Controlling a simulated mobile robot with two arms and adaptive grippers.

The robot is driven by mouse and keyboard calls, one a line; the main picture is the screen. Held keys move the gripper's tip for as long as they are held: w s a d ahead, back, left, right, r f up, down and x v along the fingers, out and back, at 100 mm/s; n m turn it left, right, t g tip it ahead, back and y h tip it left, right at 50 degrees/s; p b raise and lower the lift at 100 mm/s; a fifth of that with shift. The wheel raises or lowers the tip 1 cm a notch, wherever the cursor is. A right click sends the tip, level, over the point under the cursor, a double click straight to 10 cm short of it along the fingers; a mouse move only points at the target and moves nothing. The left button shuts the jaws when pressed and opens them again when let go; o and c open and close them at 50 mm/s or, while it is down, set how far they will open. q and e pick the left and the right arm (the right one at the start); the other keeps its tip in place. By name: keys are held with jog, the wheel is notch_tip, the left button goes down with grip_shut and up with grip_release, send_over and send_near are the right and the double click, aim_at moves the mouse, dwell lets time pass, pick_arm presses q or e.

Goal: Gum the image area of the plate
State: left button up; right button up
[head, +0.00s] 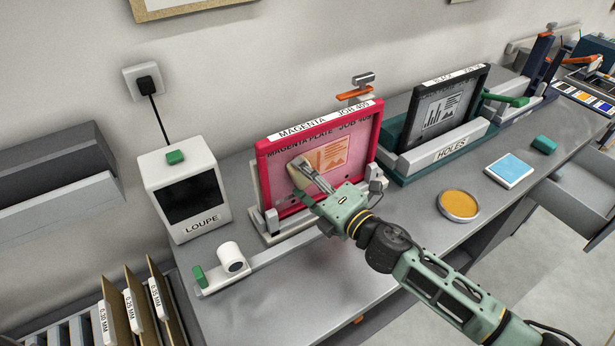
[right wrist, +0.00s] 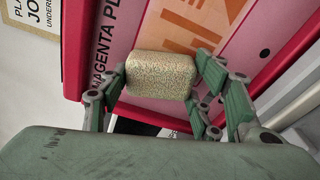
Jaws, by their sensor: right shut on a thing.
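The magenta plate (head: 355,168) stands tilted back in a red frame labelled MAGENTA, with an orange printed image area (head: 330,154) on its pink face. The plate and its orange print also show in the right wrist view (right wrist: 185,28). My right gripper (head: 313,176) is shut on a tan speckled sponge (right wrist: 160,82) in front of the plate, at the left part of the image area. The sponge looks close against the face; whether it touches cannot be told. A round dish of amber gum (head: 458,204) lies on the counter to the right. My left gripper is out of view.
A white LOUPE box (head: 186,188) stands left of the frame. A blue pad (head: 509,170) and a green block (head: 544,145) lie beyond the dish. Front counter space is partly clear.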

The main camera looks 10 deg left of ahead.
aim_at(328, 156)
jog(key=shift+w+d+f+b, duration=0.1)
jog(key=shift+w+d+b, duration=0.4)
jog(key=shift+w+d, duration=2.05)
jog(key=shift+w+d+b, duration=0.85)
jog(key=shift+w+d, duration=1.25)
jog(key=shift+w, duration=0.05)
jog(key=shift+w+d, duration=0.3)
jog(key=shift+w, duration=0.05)
jog(key=shift+s+a+p, duration=0.45)
jog(key=shift+s+a, duration=0.1)
jog(key=shift+s, duration=0.05)
jog(key=shift+s+a+p, duration=0.75)
jog(key=shift+s+a, duration=0.5)
jog(key=shift+s+a+p, duration=1.3)
jog(key=shift+s+a, duration=1.95)
jog(key=shift+s, duration=0.05)
